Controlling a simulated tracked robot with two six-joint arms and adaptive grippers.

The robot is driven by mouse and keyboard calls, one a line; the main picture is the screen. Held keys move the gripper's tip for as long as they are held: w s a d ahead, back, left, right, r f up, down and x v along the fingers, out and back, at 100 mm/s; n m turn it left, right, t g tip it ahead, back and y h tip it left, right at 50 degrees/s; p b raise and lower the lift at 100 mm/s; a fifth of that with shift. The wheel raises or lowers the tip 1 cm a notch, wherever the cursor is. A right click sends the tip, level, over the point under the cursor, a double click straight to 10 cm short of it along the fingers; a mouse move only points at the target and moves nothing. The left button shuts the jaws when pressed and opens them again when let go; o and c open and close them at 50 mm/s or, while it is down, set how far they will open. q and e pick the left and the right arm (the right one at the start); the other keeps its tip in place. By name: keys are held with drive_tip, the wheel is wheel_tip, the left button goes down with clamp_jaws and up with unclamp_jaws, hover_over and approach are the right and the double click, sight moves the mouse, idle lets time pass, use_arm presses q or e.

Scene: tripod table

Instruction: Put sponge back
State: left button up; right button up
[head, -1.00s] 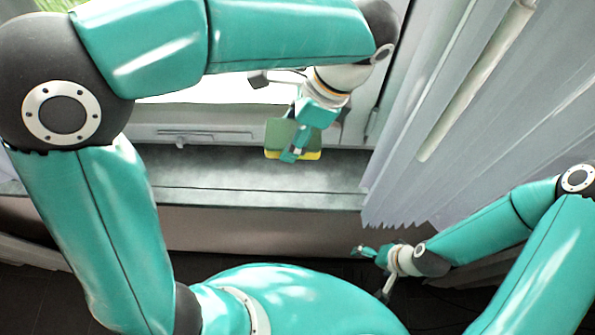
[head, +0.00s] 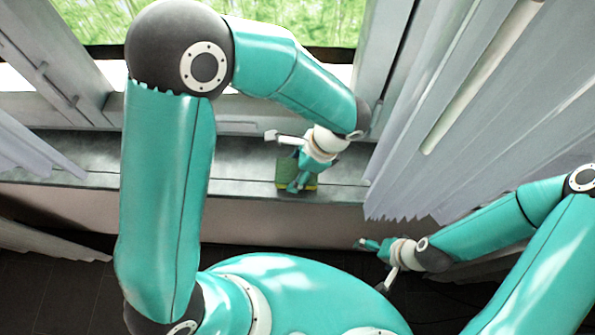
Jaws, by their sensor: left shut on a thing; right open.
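The sponge (head: 286,168) is a flat green pad with a yellow edge, in the middle of the head view. My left gripper (head: 297,182) is shut on it, and its teal finger covers part of the sponge. The sponge shows against the grey window sill (head: 240,158), near its front edge. I cannot tell whether it touches the sill. My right gripper (head: 376,262) is open and empty, low and to the right, in front of the sill and apart from the sponge.
Grey-white vertical blinds (head: 470,130) hang close to the right of the sill. More blind slats (head: 35,150) show at the left edge. The window frame (head: 240,127) runs behind the sill. The sill is bare left of the sponge.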

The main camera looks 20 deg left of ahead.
use_arm(q)
drive_tip(key=shift+f, duration=0.8)
drive_tip(key=o, duration=1)
drive_tip(key=v, duration=1.2)
drive_tip(key=shift+b, duration=0.4)
drive_tip(key=shift+s, duration=0.1)
